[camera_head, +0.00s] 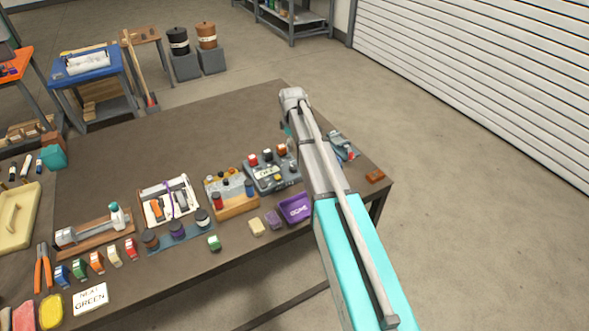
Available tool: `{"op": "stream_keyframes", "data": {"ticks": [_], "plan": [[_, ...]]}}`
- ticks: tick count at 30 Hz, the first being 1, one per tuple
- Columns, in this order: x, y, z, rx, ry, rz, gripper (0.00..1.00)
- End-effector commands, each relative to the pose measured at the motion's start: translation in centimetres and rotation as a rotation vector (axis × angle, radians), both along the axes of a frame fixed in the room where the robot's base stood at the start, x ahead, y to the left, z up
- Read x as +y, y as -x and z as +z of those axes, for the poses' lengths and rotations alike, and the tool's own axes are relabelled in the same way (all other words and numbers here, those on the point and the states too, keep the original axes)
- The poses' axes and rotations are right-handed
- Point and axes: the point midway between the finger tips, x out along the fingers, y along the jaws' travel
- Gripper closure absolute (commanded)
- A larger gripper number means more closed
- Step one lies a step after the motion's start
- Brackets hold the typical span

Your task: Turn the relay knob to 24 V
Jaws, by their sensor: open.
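A grey control box (272,173) stands near the right part of the workbench. It has red and dark knobs or buttons on top and a small pale label on its front. I cannot read which knob is the relay knob or where it points. A small teal part of my arm shows beside the box's far right corner. My gripper's fingers are hidden behind the arm.
A wooden block with colored knobs (232,196) stands left of the box. A purple bin (295,209) is in front. A grey device with a red part (343,147) lies right of my arm. The workbench's (190,130) far half is clear.

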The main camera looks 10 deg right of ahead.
Motion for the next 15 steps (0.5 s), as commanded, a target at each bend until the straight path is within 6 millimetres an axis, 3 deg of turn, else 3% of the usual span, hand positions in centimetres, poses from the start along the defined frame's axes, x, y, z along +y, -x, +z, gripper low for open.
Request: {"op": "stream_keyframes", "data": {"ticks": [15], "plan": [[-0.1, -0.1, -4.3, 0.0, 0.0, -0.001, 0.18]]}}
